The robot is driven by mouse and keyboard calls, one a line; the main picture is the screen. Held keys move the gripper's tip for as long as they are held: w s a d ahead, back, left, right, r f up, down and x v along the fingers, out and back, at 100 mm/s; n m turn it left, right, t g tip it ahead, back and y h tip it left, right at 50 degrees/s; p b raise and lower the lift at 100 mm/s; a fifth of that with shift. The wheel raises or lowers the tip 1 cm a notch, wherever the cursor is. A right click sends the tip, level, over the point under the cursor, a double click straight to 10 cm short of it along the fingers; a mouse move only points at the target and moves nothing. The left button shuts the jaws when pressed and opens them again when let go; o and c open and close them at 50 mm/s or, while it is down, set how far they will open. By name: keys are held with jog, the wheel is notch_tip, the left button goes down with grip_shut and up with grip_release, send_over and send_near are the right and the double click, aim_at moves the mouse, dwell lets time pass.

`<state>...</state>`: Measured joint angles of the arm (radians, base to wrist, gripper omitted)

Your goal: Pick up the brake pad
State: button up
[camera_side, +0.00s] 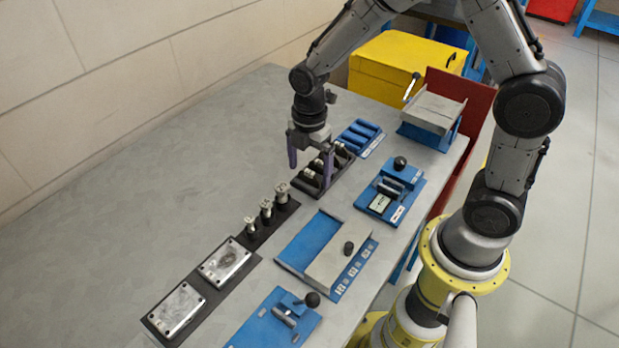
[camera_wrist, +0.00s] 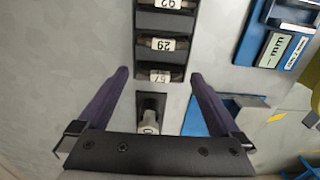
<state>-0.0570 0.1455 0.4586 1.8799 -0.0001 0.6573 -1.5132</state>
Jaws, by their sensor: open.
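My gripper (camera_side: 310,172) points down with its two purple fingers apart, near the front end of a dark rack (camera_side: 337,183). In the wrist view my open gripper (camera_wrist: 159,75) has its fingertips on either side of the rack's near end, with nothing held. The rack holds several dark pieces with white number labels, which look like brake pads. The nearest labelled piece (camera_wrist: 160,76) lies between the fingertips, and another labelled piece (camera_wrist: 162,44) is in the slot beyond. The fingers partly hide the rack in the side view. I cannot tell the fingertips' exact height.
Metal cylindrical parts (camera_side: 267,208) stand on a dark strip close by. Blue fixtures (camera_side: 382,205) with a display and knob sit to the right. A blue tray (camera_side: 361,137) is behind the rack. The table's left side (camera_side: 150,185) is clear.

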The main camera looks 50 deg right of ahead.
jog(key=shift+c, duration=0.2)
jog(key=c, duration=1.3)
jog(key=shift+r, duration=0.15)
jog(key=shift+c, duration=0.2)
